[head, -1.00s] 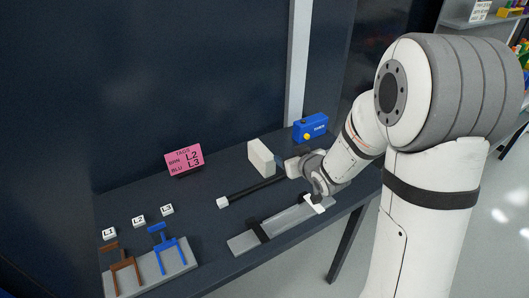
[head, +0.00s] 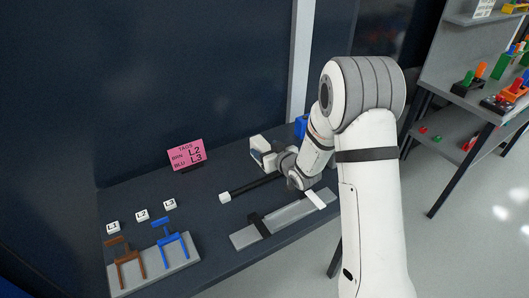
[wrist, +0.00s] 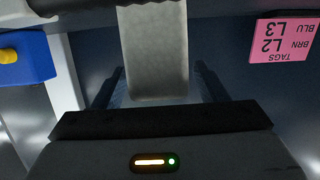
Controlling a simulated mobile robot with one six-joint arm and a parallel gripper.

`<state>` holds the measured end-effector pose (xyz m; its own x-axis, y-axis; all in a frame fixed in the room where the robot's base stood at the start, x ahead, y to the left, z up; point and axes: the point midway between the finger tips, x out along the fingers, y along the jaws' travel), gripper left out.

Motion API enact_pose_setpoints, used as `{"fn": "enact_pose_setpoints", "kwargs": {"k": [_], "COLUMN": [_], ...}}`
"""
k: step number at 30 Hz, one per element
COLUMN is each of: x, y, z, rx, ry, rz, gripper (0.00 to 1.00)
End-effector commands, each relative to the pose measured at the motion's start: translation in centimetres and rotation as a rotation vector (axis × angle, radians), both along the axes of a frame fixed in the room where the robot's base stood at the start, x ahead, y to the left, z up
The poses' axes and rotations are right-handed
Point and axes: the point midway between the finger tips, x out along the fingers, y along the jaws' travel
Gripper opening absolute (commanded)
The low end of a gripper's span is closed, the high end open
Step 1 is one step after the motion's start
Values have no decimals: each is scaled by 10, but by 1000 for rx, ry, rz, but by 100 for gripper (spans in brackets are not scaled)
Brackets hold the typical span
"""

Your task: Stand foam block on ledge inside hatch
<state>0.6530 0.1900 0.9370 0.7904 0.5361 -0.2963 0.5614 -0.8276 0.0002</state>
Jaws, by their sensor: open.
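The pale grey foam block (wrist: 152,50) fills the middle of the wrist view, upright on the dark bench. My gripper (wrist: 160,84) is open, with one finger on each side of the block and a gap at both sides. In the head view the block (head: 259,142) stands at the back of the bench, partly hidden by my gripper (head: 268,158). I cannot make out a hatch or a ledge inside one in these views.
A blue box (head: 300,126) is close right of my gripper, partly hidden by my arm. A pink tag card (head: 186,153), a black rod with a white end (head: 225,198), a grey bar (head: 285,220) and brown (head: 124,264) and blue forks (head: 170,243) are on the bench.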

Motion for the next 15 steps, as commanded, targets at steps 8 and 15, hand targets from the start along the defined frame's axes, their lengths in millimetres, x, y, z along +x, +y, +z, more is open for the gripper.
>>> {"fn": "enact_pose_setpoints", "kwargs": {"k": [8, 15], "x": [0, 0], "y": [0, -1], "z": [0, 0], "rx": [0, 0], "ry": [0, 0], "rz": [-1, -1], "gripper": [61, 41]}}
